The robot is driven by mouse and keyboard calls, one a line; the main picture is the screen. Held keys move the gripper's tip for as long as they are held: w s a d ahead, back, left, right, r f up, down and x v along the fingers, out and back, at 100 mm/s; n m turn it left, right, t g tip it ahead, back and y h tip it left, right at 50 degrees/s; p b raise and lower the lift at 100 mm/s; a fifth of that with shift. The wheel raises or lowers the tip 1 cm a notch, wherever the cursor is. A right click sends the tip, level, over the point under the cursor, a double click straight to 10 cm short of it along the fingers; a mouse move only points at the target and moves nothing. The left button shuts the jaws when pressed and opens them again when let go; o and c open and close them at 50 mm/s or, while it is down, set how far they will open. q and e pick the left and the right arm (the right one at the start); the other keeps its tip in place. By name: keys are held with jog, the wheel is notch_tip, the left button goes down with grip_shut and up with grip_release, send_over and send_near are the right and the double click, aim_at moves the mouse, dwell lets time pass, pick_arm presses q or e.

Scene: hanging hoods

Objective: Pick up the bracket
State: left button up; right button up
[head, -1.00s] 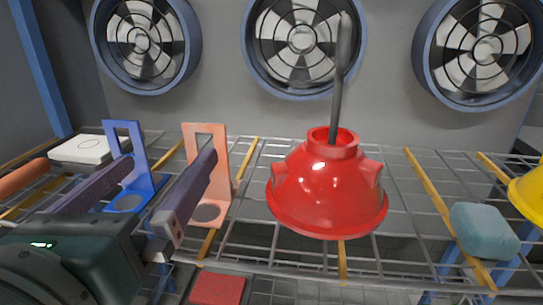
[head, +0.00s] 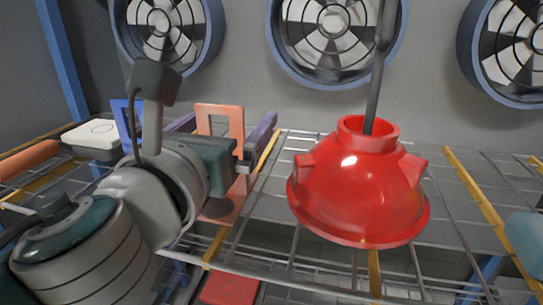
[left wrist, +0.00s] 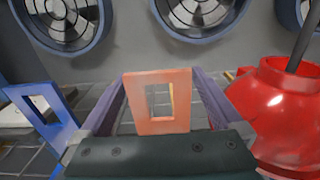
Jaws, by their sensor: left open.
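An orange bracket (head: 219,108), an upright plate with a rectangular window and a flat holed foot, stands on the wire shelf. My left gripper (head: 230,122) is open, with one purple finger on each side of the upright plate. In the left wrist view the orange bracket (left wrist: 157,127) stands between the two spread fingers, with visible gaps on both sides. A similar blue bracket (left wrist: 45,115) stands to its left, outside the fingers. In the head view my arm hides most of the blue bracket (head: 118,108). My right gripper is not in view.
A red hood (head: 358,190) with a grey rod stands close right of the orange bracket. A white box (head: 92,138) and an orange cylinder (head: 28,160) lie at left. A red block (head: 230,289) is below. A teal block (head: 525,240) lies at right.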

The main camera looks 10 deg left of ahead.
pick_arm(q)
jog(key=shift+c, duration=0.4)
grip_shut()
dwell(0.4)
